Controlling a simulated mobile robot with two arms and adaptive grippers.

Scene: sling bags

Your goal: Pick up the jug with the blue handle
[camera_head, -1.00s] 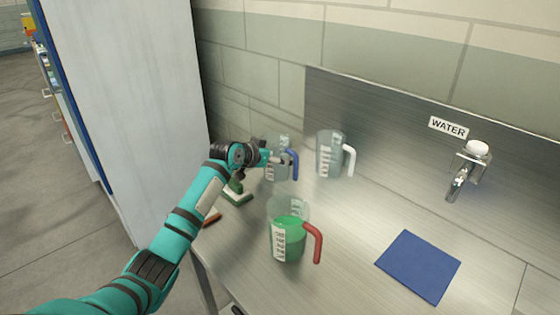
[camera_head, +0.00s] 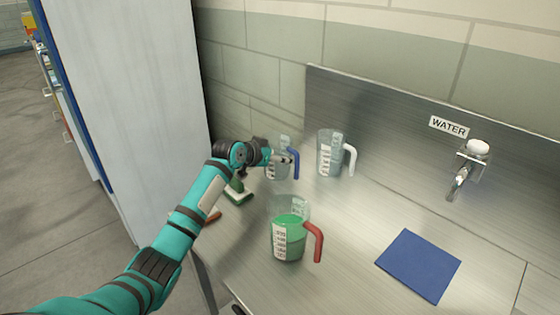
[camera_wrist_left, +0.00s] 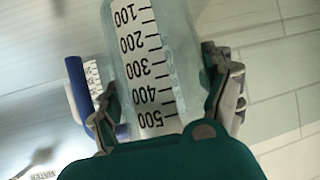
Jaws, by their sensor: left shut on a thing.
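The clear jug with the blue handle (camera_head: 295,164) stands at the back left of the steel counter, partly hidden by my left gripper (camera_head: 283,158). My left gripper is shut on this jug, with one finger on each side of its body. In the left wrist view the jug's clear wall with a printed scale (camera_wrist_left: 150,70) lies between the two fingers (camera_wrist_left: 165,95). The blue handle (camera_wrist_left: 82,95) shows at the left of that view. I cannot tell whether the jug is touching the counter. My right gripper is not in view.
A clear jug with a white handle (camera_head: 328,155) stands just right of it. A jug of green liquid with a red handle (camera_head: 289,237) stands in front. A green-and-white brush (camera_head: 238,193) lies left.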

